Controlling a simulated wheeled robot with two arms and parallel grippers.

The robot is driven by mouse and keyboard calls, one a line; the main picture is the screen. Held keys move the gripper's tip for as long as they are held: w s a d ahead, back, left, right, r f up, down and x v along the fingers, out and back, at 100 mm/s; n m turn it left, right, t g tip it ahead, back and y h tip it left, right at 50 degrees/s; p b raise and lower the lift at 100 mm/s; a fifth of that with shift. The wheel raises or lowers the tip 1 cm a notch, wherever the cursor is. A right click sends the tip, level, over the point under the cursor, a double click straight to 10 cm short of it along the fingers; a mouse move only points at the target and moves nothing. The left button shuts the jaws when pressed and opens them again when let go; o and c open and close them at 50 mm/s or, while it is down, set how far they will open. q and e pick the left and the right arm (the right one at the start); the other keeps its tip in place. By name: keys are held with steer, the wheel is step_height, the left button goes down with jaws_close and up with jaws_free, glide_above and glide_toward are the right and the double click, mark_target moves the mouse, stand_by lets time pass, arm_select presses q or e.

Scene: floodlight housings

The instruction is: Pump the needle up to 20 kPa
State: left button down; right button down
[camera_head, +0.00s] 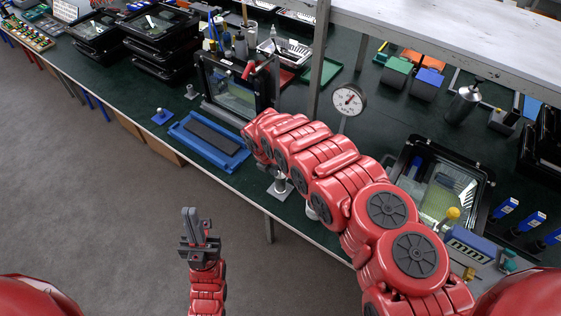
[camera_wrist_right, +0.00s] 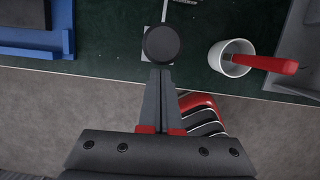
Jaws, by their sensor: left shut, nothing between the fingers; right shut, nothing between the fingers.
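A round white gauge (camera_head: 348,101) stands upright on a post behind my right arm; its needle is too small to read. A round black knob (camera_wrist_right: 161,44) shows from above in the right wrist view, over a pale square base plate at the table's front edge. In the head view a metal base plate (camera_head: 283,189) shows below my right arm, which hides what is above it. My right gripper (camera_wrist_right: 160,72) is shut and empty, its tips overlapping the knob's near edge in view; contact cannot be told. My left gripper (camera_head: 200,226) is shut and empty, over the floor away from the table.
A white cup (camera_wrist_right: 222,62) holding a red-handled tool stands right of the knob in the wrist view. A blue tray (camera_head: 211,142) with a dark pad lies left of it. A glass-fronted housing (camera_head: 236,90) stands behind. An open black housing (camera_head: 485,178) is at right.

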steer(key=p+v, duration=0.3)
steer(key=v, duration=1.4)
steer(key=shift+r+p, duration=0.2)
steer(key=shift+p, duration=0.15)
steer(key=shift+s+a, duration=0.1)
stand_by(0.9)
